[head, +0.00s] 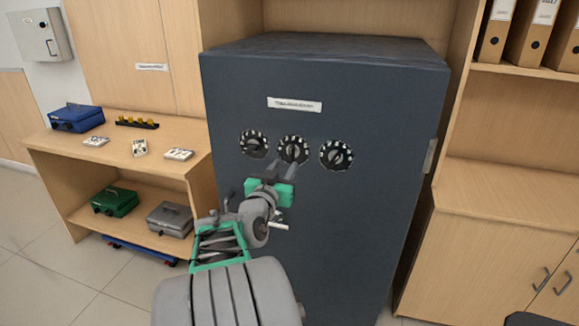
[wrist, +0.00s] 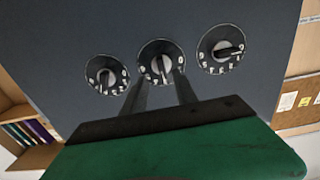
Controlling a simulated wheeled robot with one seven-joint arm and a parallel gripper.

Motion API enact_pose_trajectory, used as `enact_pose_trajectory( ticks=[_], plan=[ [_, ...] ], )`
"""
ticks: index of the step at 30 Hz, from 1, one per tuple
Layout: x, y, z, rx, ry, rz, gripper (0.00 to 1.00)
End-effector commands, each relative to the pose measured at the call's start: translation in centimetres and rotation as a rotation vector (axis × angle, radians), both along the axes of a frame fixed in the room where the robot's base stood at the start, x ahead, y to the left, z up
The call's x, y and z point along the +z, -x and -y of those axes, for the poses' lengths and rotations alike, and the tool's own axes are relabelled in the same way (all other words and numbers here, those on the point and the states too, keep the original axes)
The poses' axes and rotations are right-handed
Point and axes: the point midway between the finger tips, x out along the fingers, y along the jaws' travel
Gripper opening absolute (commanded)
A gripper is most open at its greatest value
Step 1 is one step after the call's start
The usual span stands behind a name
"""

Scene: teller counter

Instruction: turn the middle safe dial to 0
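The middle safe dial (head: 293,149) is a round black dial with white marks and a grey knob, on the front of the dark blue-grey safe (head: 340,230). It also shows in the wrist view (wrist: 161,64), its knob roughly upright there; the marks are too small to read. My gripper (head: 287,163) reaches up to this dial from below. In the wrist view its two fingers (wrist: 163,84) stand apart, one on each side of the knob. I cannot tell whether they touch it. The fingers hide part of the dial's rim.
A similar dial (head: 254,144) is close on the left and another (head: 337,155) close on the right. A white label (head: 294,104) is above. A wooden counter (head: 115,155) with cash boxes stands left; a wooden cabinet (head: 490,260) stands right.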

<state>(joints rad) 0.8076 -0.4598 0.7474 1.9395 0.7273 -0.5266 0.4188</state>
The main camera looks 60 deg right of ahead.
Motion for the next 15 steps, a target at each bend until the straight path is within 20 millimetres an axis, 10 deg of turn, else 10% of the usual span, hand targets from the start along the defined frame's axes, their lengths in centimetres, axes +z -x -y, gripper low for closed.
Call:
enact_pose_trajectory(
  ticks=[15],
  plan=[
    [0.2, -1.3, 6.6, 0.006, -0.003, -0.001, 0.35]
  ],
)
